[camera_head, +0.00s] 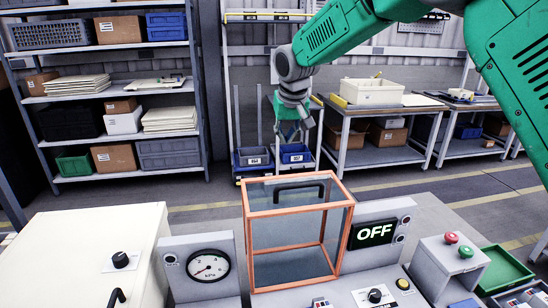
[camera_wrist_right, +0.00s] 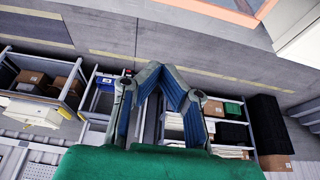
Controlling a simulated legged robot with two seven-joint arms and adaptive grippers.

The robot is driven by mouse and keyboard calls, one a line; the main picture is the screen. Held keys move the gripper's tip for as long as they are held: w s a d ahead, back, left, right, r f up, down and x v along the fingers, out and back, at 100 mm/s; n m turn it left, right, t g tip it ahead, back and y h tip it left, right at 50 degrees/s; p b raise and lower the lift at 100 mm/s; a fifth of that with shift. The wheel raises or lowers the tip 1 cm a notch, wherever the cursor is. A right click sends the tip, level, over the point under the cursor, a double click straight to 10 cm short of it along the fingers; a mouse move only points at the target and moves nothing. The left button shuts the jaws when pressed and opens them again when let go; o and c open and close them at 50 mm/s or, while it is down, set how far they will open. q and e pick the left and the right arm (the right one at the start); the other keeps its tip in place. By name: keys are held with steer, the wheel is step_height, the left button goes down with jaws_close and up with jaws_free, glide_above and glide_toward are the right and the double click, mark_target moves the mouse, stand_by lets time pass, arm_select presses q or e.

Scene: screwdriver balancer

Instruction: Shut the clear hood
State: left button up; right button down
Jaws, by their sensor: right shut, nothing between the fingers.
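The clear hood (camera_head: 290,236) is a see-through box with orange edges, standing on the grey bench in the middle of the head view. A black handle (camera_head: 300,188) shows at its upper face. I cannot tell for sure whether the hood is fully down. A part of its orange edge shows at the top of the right wrist view (camera_wrist_right: 236,14). My right gripper (camera_head: 291,128) hangs above and apart from the hood in the head view, with its fingers shut and empty. Its fingertips come together in the wrist view (camera_wrist_right: 160,72). My left gripper is not in view.
A pressure gauge (camera_head: 209,266) stands left of the hood and an OFF display (camera_head: 372,234) right of it. A button box (camera_head: 452,262) and green tray (camera_head: 504,268) are farther right. A cream cabinet (camera_head: 85,255) is at left. Shelves (camera_head: 118,98) stand behind.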

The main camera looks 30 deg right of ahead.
steer(key=p+x, duration=0.2)
steer(key=x, duration=0.8)
steer(key=s, duration=0.2)
steer(key=s+a+p, duration=0.1)
steer(key=shift+s+f, duration=0.1)
steer(key=shift+s, duration=0.25)
